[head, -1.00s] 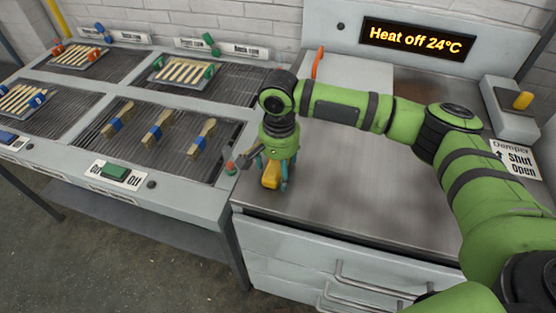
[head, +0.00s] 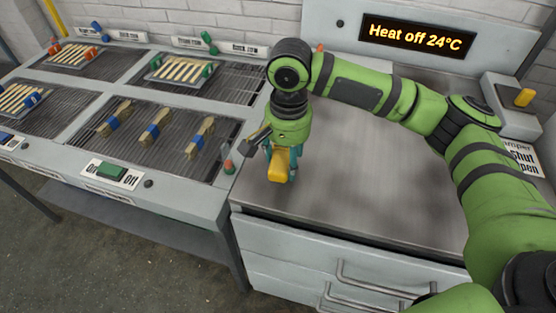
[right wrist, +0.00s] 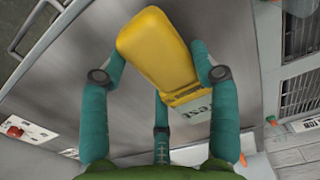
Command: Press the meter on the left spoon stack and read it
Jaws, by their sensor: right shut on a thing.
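The yellow meter (head: 279,165) is held by my right gripper (head: 281,158) above the left front part of the steel worktop. In the right wrist view the meter (right wrist: 152,45) sits between the teal fingers (right wrist: 160,85), with part of a printed label showing; its reading cannot be seen. Three spoon stacks with blue bands lie on the front right grate: the left stack (head: 114,119), the middle stack (head: 155,127) and the right stack (head: 200,138). The gripper is to the right of all three, apart from them. My left gripper is not in view.
A green switch (head: 111,171) is on the rack's front rail, with a red-tipped post (head: 228,166) near the rack's right end. Trays of slats (head: 180,70) stand on the other grates. The display (head: 417,38) reads "Heat off 24°C". The worktop (head: 370,170) is clear.

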